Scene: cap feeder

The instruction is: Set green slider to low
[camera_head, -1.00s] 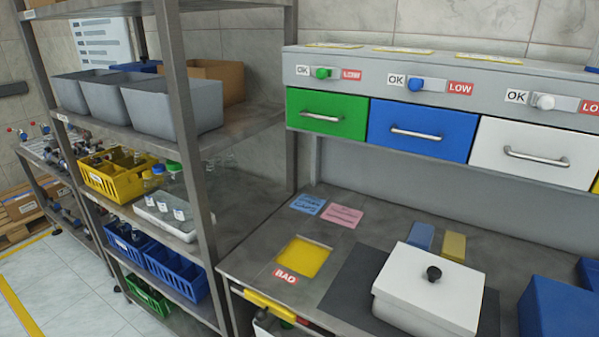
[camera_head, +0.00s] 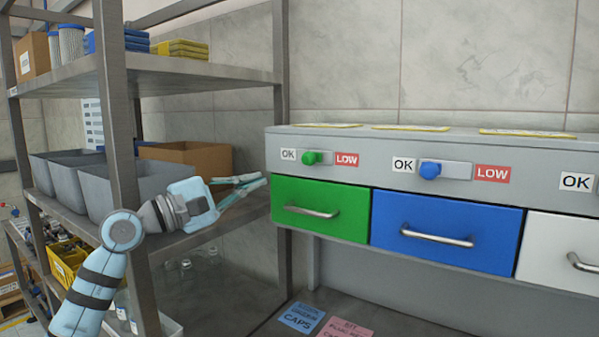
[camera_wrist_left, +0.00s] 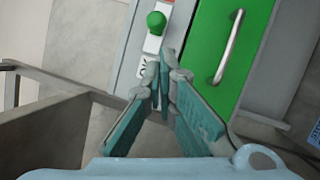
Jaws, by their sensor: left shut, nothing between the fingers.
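The knob also shows near the top of the left wrist view (camera_wrist_left: 156,22). My left gripper (camera_head: 260,181) is shut and empty, to the left of the knob and a little lower, apart from it. In the left wrist view its fingertips (camera_wrist_left: 166,58) meet just below the knob, near the OK label. My right gripper is not in view.
A green drawer (camera_head: 320,208) with a metal handle is directly below the slider. A blue slider knob (camera_head: 430,171) and blue drawer (camera_head: 446,231) are to the right. A metal shelf post (camera_head: 281,110) stands close to the left gripper. Grey bins (camera_head: 142,190) are on the shelf.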

